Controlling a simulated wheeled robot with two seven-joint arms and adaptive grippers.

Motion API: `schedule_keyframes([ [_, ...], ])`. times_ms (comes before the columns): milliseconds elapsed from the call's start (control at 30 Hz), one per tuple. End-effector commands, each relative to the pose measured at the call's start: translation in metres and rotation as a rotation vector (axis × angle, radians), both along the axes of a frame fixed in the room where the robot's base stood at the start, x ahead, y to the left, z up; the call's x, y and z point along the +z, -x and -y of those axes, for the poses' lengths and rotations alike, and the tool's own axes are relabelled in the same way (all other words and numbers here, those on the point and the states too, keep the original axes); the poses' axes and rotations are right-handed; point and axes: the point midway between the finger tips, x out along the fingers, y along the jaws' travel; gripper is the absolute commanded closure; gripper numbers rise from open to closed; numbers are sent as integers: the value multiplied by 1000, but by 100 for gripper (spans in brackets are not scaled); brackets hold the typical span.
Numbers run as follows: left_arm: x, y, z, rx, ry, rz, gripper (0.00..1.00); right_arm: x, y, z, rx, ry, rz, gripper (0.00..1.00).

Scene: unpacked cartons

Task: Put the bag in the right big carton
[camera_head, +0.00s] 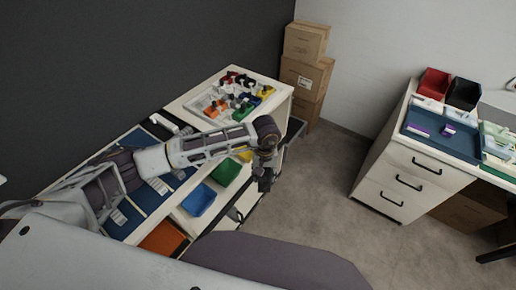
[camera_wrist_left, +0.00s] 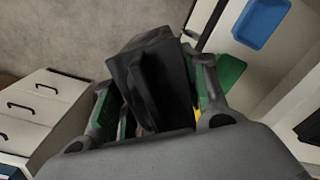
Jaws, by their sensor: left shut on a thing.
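The bag (camera_wrist_left: 150,65), black with a strap-like handle, is between the fingers of my left gripper (camera_wrist_left: 158,95) in the left wrist view. My left gripper (camera_head: 265,178) is shut on it and hangs past the front edge of the shelf unit in the head view. There the bag is hard to tell from the dark gripper. A big brown carton (camera_head: 465,214) stands on the floor under the desk at the right; its opening is not visible. My right gripper is not in view.
Brown cartons (camera_head: 305,75) are stacked in the back corner. The shelf unit (camera_head: 283,98) holds a tray of coloured parts and blue, green and orange bins. A white drawer cabinet (camera_head: 400,170) stands at right. The grey floor (camera_head: 325,190) between is clear.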

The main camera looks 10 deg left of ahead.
Motion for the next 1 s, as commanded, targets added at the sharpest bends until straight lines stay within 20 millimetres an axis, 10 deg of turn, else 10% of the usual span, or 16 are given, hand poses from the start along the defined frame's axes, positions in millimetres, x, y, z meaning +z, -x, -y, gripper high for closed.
schedule_keyframes([
  [333,-88,34,-60,-254,3,-7,86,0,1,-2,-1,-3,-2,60],
  [633,-105,38,-117,-260,4,-3,86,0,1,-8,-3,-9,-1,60],
  [1000,-106,39,-130,-257,5,-1,86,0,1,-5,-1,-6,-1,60],
])
